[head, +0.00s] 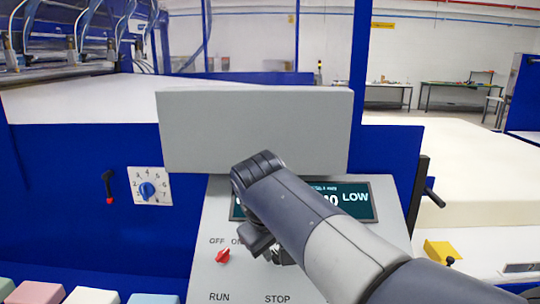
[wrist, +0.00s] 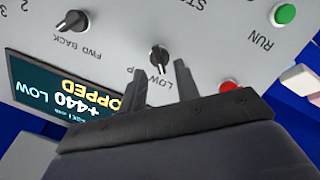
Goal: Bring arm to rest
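In the head view my arm reaches from the lower right over the grey control panel (head: 213,285), and my gripper is mostly hidden behind the wrist. The panel's display (head: 355,200) is partly covered by my arm. In the wrist view the display (wrist: 50,95) appears upside down and shows "+440 LOW" and part of "STOPPED".
A red OFF/ON switch (head: 223,256) is on the panel. A green RUN button (wrist: 285,14) and a red button (wrist: 229,86) show in the wrist view. A blue dial (head: 148,190) is at left. Coloured foam blocks (head: 93,296) lie at lower left. A large cream block (head: 475,180) is at right.

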